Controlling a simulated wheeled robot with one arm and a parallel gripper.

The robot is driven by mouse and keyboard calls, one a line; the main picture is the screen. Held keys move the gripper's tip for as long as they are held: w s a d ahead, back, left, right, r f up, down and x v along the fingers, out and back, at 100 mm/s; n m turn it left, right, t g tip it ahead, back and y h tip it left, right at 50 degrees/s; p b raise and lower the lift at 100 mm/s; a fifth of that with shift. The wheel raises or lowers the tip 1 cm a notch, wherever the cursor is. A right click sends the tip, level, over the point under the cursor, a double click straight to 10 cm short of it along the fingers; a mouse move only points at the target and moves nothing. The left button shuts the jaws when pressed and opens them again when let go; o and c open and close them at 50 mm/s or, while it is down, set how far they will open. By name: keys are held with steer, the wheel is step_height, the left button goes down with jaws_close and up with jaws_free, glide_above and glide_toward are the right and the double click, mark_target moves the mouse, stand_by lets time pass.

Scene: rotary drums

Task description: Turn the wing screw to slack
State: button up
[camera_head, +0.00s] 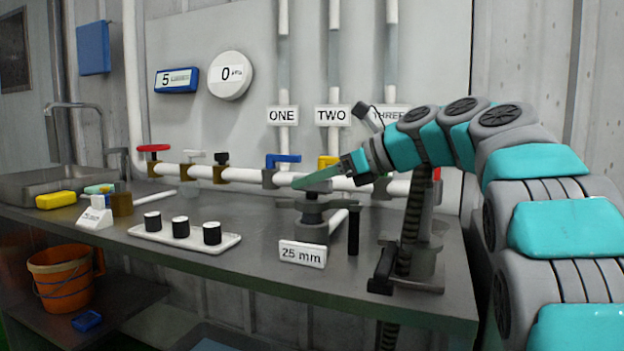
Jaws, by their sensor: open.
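My gripper (318,181) reaches in from the right, its greenish fingers pointing left and a little down. It is open, with nothing seen held in it. Just below the fingers stands a dark fitting with a flat, wing-like top (312,204) on a round grey base (312,230); this looks like the wing screw. The fingers overlap its upper part in the picture, and I cannot tell whether they touch it. Its exact angle is partly hidden by the fingers.
A "25 mm" sign (303,254) stands in front of the base. A dark upright post (353,232) and a clamp stand (412,268) are to the right. A white tray (150,236) with three black-and-white cylinders lies left. Valved pipes (240,175) run behind.

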steer(key=shift+c, duration=0.2)
jaws_close()
steer(key=shift+n+g, duration=0.5)
steer(key=shift+g, duration=0.1)
steer(key=shift+a+r+n+g+y, duration=0.1)
steer(key=shift+r+n+g+y, duration=0.1)
steer(key=shift+n+g+y, duration=0.35)
steer(key=shift+n+g, duration=0.45)
steer(key=shift+g, duration=0.2)
steer(key=shift+f, duration=0.15)
steer(key=shift+o, duration=0.2)
jaws_free()
